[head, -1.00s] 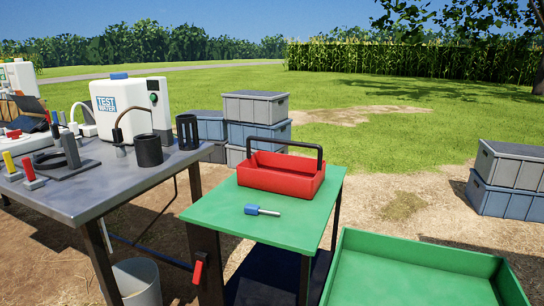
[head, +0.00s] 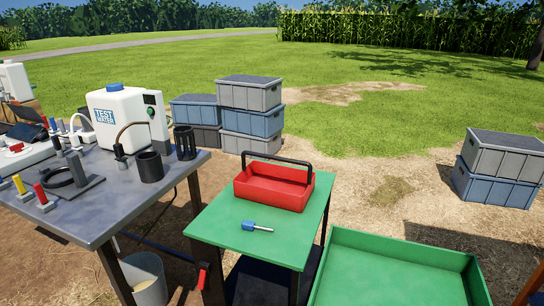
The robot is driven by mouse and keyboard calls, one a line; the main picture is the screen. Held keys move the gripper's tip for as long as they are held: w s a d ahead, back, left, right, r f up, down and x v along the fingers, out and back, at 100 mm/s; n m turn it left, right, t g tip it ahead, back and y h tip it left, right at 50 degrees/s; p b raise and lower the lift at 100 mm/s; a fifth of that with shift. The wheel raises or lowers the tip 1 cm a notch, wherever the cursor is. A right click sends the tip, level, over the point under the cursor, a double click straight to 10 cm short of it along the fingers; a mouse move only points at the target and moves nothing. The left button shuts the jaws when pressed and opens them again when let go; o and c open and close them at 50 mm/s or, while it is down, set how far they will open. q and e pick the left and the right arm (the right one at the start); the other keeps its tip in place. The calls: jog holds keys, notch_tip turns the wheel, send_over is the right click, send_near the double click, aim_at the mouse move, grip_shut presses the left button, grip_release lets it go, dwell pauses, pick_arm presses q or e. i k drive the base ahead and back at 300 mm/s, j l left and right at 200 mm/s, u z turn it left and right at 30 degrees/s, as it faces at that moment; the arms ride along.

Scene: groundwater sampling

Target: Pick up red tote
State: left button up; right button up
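The red tote (head: 272,190) is an open red tray with a black arched handle (head: 265,160) over it. It stands upright on the far part of a small green-topped table (head: 215,228). The inside of the tote looks empty from here. Neither of my grippers shows in the head view, and nothing touches the tote.
A blue-handled tool (head: 250,226) lies in front of the tote. A grey table (head: 110,213) with a white test-water container (head: 112,125) and black holders stands left. A green tray (head: 390,280) is at front right. Stacked crates (head: 250,120) stand behind. A bucket (head: 146,280) sits below.

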aim_at(288, 188)
jog(key=i+j, duration=0.2)
jog(key=j, duration=0.2)
jog(key=i+j, duration=0.2)
jog(key=j, duration=0.2)
jog(key=i+j+z, duration=0.2)
jog(key=j+z, duration=0.2)
jog(key=j, duration=0.2)
